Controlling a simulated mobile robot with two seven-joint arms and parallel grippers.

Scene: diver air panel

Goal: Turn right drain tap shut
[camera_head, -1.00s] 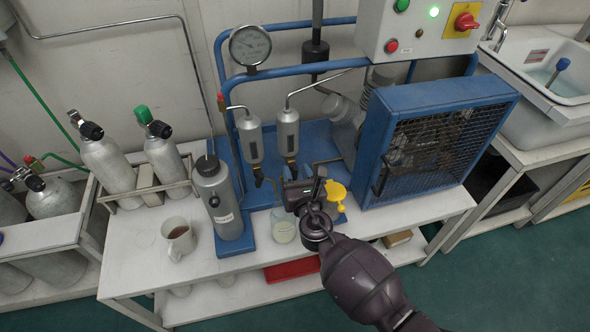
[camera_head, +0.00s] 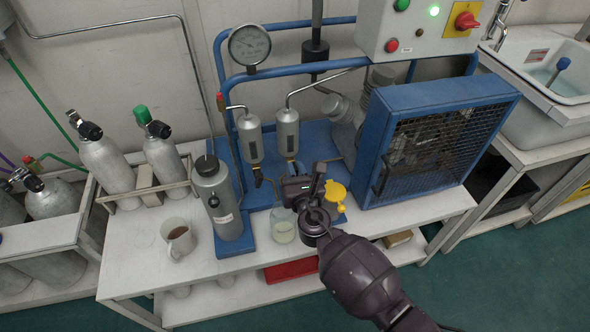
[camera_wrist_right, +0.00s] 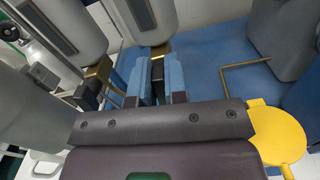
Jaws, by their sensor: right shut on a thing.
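The right drain tap, with a brass stem and a dark handle, hangs under the right metal cylinder (camera_head: 287,132). In the right wrist view the tap (camera_wrist_right: 158,68) sits between the blue-grey fingers of my right gripper (camera_wrist_right: 158,86), which is shut on its handle. In the head view my right gripper (camera_head: 297,186) is below that cylinder, and its body hides most of the tap. The left drain tap (camera_head: 258,178) hangs free under the left cylinder (camera_head: 250,140); it also shows in the right wrist view (camera_wrist_right: 92,82). My left gripper is not in view.
A glass beaker (camera_head: 283,228) with pale liquid stands just below my right gripper. A yellow disc-shaped piece (camera_head: 336,194) is close on its right. The blue fan cage (camera_head: 440,140) stands further right. A grey canister (camera_head: 217,200) and a mug (camera_head: 178,240) are left.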

